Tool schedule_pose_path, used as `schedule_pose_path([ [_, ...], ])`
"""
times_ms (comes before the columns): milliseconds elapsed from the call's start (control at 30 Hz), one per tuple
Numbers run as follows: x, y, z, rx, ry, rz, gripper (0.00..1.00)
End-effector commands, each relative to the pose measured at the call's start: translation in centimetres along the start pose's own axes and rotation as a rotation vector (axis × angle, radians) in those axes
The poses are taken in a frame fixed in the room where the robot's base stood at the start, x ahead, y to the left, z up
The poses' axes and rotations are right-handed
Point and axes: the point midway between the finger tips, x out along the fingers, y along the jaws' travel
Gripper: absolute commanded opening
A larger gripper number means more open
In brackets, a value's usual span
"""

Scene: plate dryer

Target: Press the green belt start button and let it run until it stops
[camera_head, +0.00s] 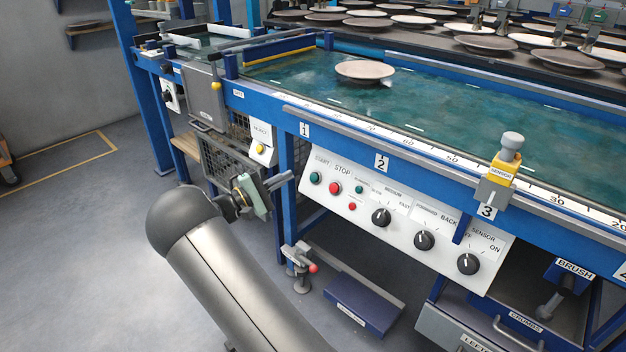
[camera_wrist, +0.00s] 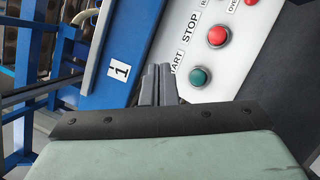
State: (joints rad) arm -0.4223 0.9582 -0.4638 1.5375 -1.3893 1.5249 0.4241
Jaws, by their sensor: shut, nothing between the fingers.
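The green START button (camera_head: 316,178) is on the white control panel (camera_head: 400,262) under the belt's blue front rail. It also shows in the wrist view (camera_wrist: 198,76), just right of my fingertips. My gripper (camera_head: 289,177) is shut and empty, its fingertips pointing toward the panel's left end. In the wrist view my gripper (camera_wrist: 158,70) is a little left of the button; contact with the panel cannot be told.
The red STOP button (camera_head: 335,188) sits right beside START. Smaller buttons and three black knobs (camera_head: 424,240) follow to the right. A yellow reject button (camera_head: 261,148) is on a box left of the panel. A grey sensor post (camera_head: 506,160) stands on the front rail.

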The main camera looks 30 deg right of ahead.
Motion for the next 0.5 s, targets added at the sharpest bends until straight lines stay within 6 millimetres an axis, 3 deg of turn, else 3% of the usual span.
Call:
schedule_pose_path([
  [500,4.6,-3.7,-3.5,-0.001,-0.001,-0.001,0.0],
])
